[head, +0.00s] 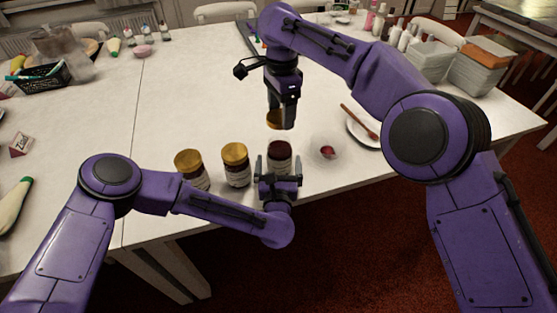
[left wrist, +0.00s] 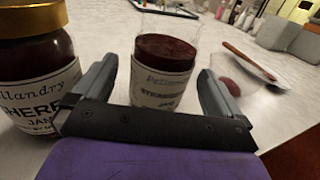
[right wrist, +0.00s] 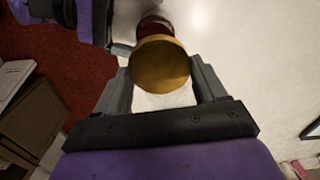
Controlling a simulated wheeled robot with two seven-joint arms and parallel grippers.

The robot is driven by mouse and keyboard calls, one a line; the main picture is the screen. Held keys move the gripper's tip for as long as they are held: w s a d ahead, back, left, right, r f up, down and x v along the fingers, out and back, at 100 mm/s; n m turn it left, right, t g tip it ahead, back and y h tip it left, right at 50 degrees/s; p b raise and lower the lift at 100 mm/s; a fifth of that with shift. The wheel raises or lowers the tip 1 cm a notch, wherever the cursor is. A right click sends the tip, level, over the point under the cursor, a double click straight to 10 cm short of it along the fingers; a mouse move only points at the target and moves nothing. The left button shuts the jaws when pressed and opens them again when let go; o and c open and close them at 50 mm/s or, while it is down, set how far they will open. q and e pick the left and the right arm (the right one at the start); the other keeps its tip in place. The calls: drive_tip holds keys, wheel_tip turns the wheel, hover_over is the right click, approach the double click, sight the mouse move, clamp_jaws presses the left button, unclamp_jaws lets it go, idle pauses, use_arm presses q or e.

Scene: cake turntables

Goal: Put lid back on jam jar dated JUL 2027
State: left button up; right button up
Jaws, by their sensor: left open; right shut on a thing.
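An open jam jar (head: 280,156) with dark red jam and no lid stands near the table's front edge. It also shows in the left wrist view (left wrist: 164,70); its label's date is not legible. My left gripper (head: 280,183) is open and low at the jar's near side, the jar standing in line between its fingers. My right gripper (head: 284,118) is shut on a gold lid (head: 273,119), held in the air above and beyond the jar. In the right wrist view the lid (right wrist: 160,63) sits between the fingertips and partly covers the open jar (right wrist: 158,25).
Two jars with gold lids, a middle one (head: 235,164) and a left one (head: 191,169), stand left of the open jar. A small clear bowl with red jam (head: 327,152) and a plate with a wooden spoon (head: 362,135) are to its right.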

sight(280, 147)
use_arm(q)
drive_tip(key=w, duration=0.4)
drive_tip(key=shift+w+d+r, duration=0.15)
drive_tip(key=shift+w+r, duration=0.05)
drive_tip(key=shift+r, duration=0.1)
use_arm(e)
drive_tip(key=shift+s+r, duration=0.4)
drive_tip(key=shift+s, duration=0.1)
use_arm(q)
drive_tip(key=shift+w+f, duration=0.15)
drive_tip(key=shift+w, duration=0.25)
use_arm(e)
drive_tip(key=shift+w+f, duration=0.15)
drive_tip(key=shift+w, duration=0.05)
drive_tip(key=shift+s, duration=0.1)
use_arm(q)
drive_tip(key=shift+s, duration=0.1)
drive_tip(key=c, duration=1.4)
drive_tip(key=shift+c, duration=0.2)
use_arm(e)
drive_tip(key=shift+f, duration=2.35)
drive_tip(key=shift+f, duration=0.9)
drive_tip(key=shift+f, duration=0.55)
